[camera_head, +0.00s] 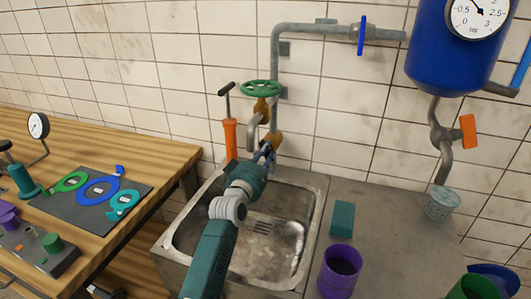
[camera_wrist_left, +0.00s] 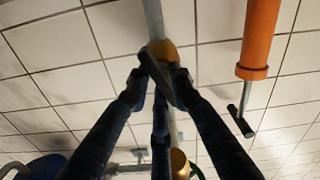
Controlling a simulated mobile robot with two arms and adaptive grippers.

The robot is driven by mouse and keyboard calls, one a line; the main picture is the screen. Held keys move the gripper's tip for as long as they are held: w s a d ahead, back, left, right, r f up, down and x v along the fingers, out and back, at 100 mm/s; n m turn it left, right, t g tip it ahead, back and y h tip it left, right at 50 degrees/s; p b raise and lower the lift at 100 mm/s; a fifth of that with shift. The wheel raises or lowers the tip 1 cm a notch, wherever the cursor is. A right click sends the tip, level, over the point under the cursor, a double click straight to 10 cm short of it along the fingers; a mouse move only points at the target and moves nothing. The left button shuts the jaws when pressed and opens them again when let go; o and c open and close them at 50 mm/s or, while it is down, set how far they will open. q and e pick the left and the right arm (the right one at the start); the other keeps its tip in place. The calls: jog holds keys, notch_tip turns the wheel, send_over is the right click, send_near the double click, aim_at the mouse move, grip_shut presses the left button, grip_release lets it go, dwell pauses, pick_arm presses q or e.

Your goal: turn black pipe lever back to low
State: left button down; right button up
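The black lever (camera_wrist_left: 157,74) sits on a brass valve body (camera_wrist_left: 162,49) on the grey vertical pipe, in the left wrist view. It is tilted across the pipe. In the head view the brass valve (camera_head: 277,139) shows above the sink's back edge; the lever is mostly hidden there by my gripper. My left gripper (camera_head: 267,152) is at this valve. In the left wrist view its dark fingers (camera_wrist_left: 159,88) are on both sides of the lever, very close to it; I cannot tell whether they press on it. My right gripper is not in view.
A metal sink (camera_head: 178,243) lies below my left arm. A green handwheel (camera_head: 261,88) is above the valve, and an orange hand pump (camera_head: 231,138) stands close on the left. A teal block (camera_head: 342,219) and a purple cup (camera_head: 340,270) stand on the counter.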

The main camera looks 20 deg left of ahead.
pick_arm(q)
jog(key=shift+d+r+m+p, duration=0.1)
jog(key=shift+r+m+p, duration=0.05)
jog(key=shift+m+p, duration=0.7)
jog(key=shift+m, duration=1.05)
jog(key=shift+f, duration=0.25)
jog(key=shift+d, duration=0.1)
jog(key=c, duration=1.7)
grip_release()
jog(key=shift+o, duration=0.2)
jog(key=shift+s, duration=0.3)
jog(key=s, duration=1.1)
jog(key=shift+s+a, duration=0.2)
jog(key=shift+s, duration=0.05)
